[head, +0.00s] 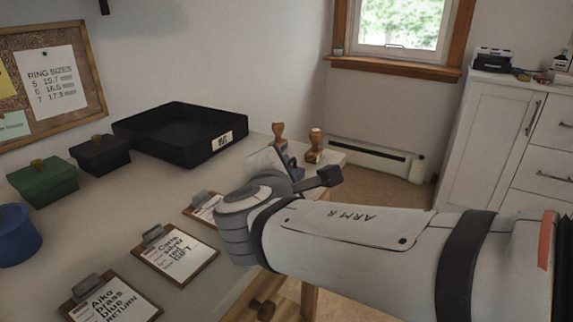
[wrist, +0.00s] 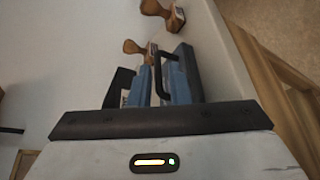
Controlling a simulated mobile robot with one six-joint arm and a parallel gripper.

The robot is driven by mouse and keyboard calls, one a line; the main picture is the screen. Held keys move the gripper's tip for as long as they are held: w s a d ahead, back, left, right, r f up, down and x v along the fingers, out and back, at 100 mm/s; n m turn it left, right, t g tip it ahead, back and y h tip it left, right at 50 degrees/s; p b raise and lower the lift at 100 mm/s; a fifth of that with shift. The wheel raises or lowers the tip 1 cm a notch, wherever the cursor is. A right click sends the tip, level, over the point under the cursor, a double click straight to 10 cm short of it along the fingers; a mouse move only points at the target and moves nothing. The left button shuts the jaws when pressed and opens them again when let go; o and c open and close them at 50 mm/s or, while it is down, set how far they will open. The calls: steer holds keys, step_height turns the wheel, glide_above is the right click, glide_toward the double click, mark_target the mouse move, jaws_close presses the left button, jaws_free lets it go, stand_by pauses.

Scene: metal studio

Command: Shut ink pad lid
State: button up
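My gripper (wrist: 160,75) points at the right end of the bench, beside two wooden-handled stamps. In the wrist view its two dark fingers with blue-grey inner faces stand apart, with a narrow gap between them. A thin black angled edge (wrist: 171,77) shows between the fingers; it may be part of the ink pad or its lid, but I cannot tell, nor whether the fingers touch it. In the head view my gripper and arm hide this spot, and no ink pad can be made out. The lid's angle is not visible.
One stamp (head: 279,134) and another stamp (head: 315,147) stand just beyond my gripper. A black tray (head: 205,151) lies at the back. Clipboards (head: 174,252), a green box (head: 44,184), a black box (head: 100,155) and a blue container (head: 18,236) occupy the left. The bench's right edge is close.

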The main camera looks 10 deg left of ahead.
steer(key=p+v, duration=0.2)
steer(key=v, duration=0.4)
steer(key=shift+s, duration=0.25)
